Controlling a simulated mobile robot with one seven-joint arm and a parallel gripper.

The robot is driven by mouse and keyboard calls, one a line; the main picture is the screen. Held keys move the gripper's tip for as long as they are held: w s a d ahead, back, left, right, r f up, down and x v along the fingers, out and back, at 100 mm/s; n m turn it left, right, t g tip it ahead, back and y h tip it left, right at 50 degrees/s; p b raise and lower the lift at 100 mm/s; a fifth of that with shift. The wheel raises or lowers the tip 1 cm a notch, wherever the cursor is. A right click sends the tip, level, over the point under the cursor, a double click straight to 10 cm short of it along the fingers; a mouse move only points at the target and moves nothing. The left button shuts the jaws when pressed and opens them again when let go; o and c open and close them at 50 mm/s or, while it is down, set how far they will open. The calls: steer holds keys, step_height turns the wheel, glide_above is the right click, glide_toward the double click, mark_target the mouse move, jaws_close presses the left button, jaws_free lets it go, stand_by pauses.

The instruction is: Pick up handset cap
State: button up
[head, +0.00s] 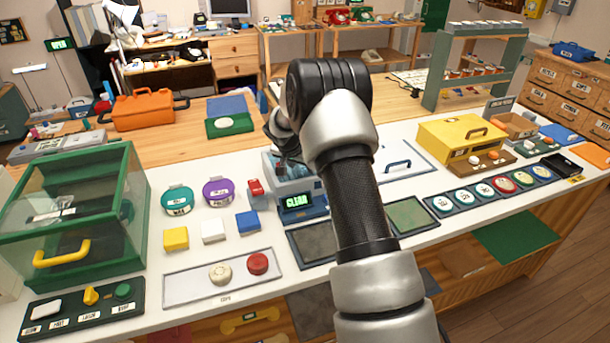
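Two round caps lie side by side on a flat white tray (190,291) at the front of the white counter: a beige cap (220,273) and a red cap (258,263). Their markings are too small to read, so I cannot tell which is the handset cap. My gripper (283,158) is beyond the caps, near a grey-blue device with a green "CLEAR" display (297,202). My arm partly hides the gripper, and its fingertips are not clear. I cannot see anything held.
A green glass case (75,215) stands at left, with a dark button panel (82,308) before it. Teal (177,200) and purple (218,192) round items and small coloured blocks stand behind the tray. A yellow box (460,143) and a row of dials (485,190) are at right.

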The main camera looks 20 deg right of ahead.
mark_target(304, 174)
step_height(304, 174, up, 10)
steer(key=s+a+r+n+y+p, duration=0.1)
steer(key=s+a+r+n+p, duration=0.2)
steer(key=s, duration=0.4)
steer(key=s+a+r+n+t+y+p, duration=0.1)
steer(key=s+a+r+n+p, duration=0.2)
steer(key=s+a, duration=0.3)
steer(key=s+a+r+n+y+p, duration=0.2)
steer(key=s+a+r+n+p, duration=0.1)
steer(key=s, duration=0.5)
steer(key=shift+s+a+r+t+p, duration=0.2)
steer(key=shift+a+r+t+p, duration=0.2)
steer(key=shift+a+r+p, duration=0.55)
steer(key=shift+d+f, duration=0.1)
steer(key=shift+f, duration=0.1)
